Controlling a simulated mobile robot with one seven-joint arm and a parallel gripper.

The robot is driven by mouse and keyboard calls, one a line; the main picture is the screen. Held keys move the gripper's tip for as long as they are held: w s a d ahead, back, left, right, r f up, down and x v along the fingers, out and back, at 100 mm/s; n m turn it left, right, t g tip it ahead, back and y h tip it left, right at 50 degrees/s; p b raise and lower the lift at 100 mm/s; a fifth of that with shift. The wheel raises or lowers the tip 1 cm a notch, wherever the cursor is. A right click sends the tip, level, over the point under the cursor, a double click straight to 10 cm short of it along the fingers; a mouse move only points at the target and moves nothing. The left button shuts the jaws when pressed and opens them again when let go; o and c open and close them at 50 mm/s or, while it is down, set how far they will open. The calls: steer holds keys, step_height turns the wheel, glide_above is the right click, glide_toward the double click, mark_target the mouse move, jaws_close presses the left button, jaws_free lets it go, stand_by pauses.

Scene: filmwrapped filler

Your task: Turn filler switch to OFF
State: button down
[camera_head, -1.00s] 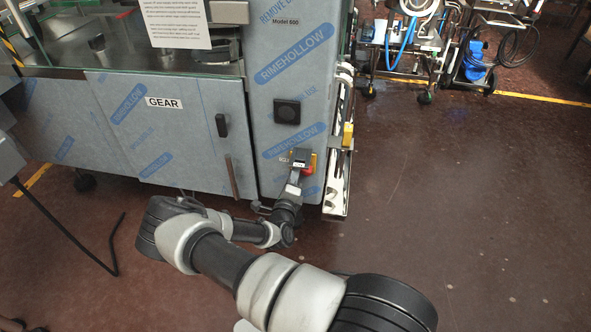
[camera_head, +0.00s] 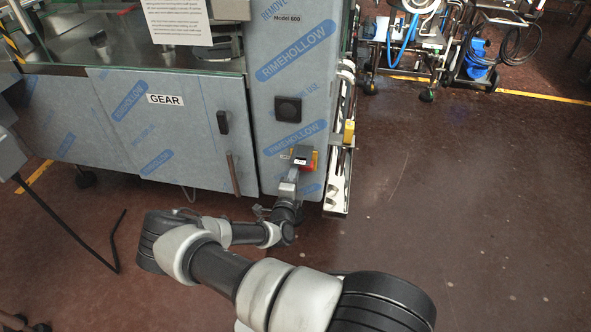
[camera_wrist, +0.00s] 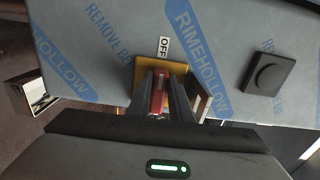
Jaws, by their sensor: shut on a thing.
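The filler switch (camera_wrist: 158,92) is a red handle on a yellow plate (camera_wrist: 148,73), on the film-wrapped front panel of the machine. A white "OFF" label (camera_wrist: 164,46) sits beside the plate in the wrist view. My gripper (camera_wrist: 162,88) has its two dark fingers on either side of the red handle, shut on it. In the head view my gripper (camera_head: 298,160) is at the low right part of the panel and covers most of the switch. Red and yellow parts of the switch (camera_head: 312,159) show beside it. The handle's exact angle is hard to read.
A black square knob (camera_head: 288,109) is on the panel above the switch. A cabinet door labelled "GEAR" (camera_head: 165,99) with a dark handle (camera_head: 222,122) is to the left. A wheeled cart with hoses (camera_head: 410,45) stands at the back right. The floor on the right is clear.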

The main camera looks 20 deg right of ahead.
steer(key=shift+s+f, duration=0.1)
steer(key=c, duration=1.6)
jaws_free()
steer(key=p+v, duration=0.2)
steer(key=v, duration=1.5)
steer(key=shift+s+a, duration=0.15)
